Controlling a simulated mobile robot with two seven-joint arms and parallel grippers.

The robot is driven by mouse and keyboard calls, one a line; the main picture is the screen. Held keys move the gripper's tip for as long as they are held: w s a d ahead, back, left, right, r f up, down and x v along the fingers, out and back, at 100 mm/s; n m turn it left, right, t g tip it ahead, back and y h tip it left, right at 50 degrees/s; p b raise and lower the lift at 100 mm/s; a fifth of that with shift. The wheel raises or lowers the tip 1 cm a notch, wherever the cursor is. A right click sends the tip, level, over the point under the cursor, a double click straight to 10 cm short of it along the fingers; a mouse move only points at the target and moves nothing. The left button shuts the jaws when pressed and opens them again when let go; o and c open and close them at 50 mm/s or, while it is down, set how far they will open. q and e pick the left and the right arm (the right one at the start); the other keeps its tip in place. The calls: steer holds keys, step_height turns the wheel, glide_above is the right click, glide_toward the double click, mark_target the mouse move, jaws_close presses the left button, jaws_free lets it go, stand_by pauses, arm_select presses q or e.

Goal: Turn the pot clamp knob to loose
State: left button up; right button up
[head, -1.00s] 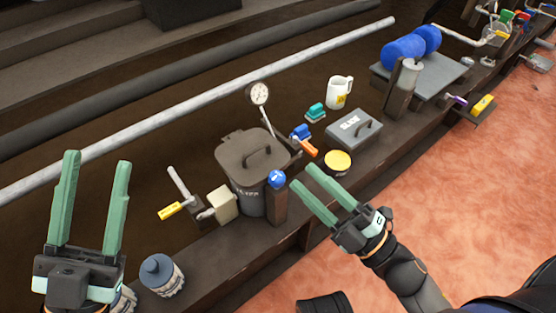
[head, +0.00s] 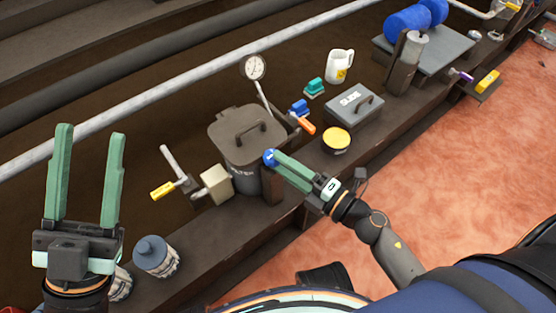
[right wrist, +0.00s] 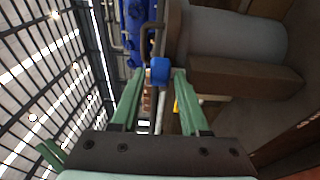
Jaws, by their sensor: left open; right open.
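The pot clamp knob is the blue round knob (head: 270,157) on top of a dark post (head: 272,186) at the front of the grey lidded pot (head: 238,150). My right gripper (head: 277,158) is at the knob, its fingers pointing left, and partly covers it. In the right wrist view the blue knob (right wrist: 159,71) sits between the open fingertips of the right gripper (right wrist: 157,75); contact cannot be told. My left gripper (head: 90,135) is open and empty at the left, pointing up, well apart from the pot.
A pressure gauge (head: 254,68) stands behind the pot. A yellow-handled lever (head: 163,190) and beige block (head: 216,184) are left of it. An orange-handled valve (head: 306,127), yellow-lidded tin (head: 336,140) and grey SLIDE box (head: 353,108) are right. A jar (head: 156,256) stands front left.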

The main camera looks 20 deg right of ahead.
steer(key=shift+x, duration=1)
jaws_close()
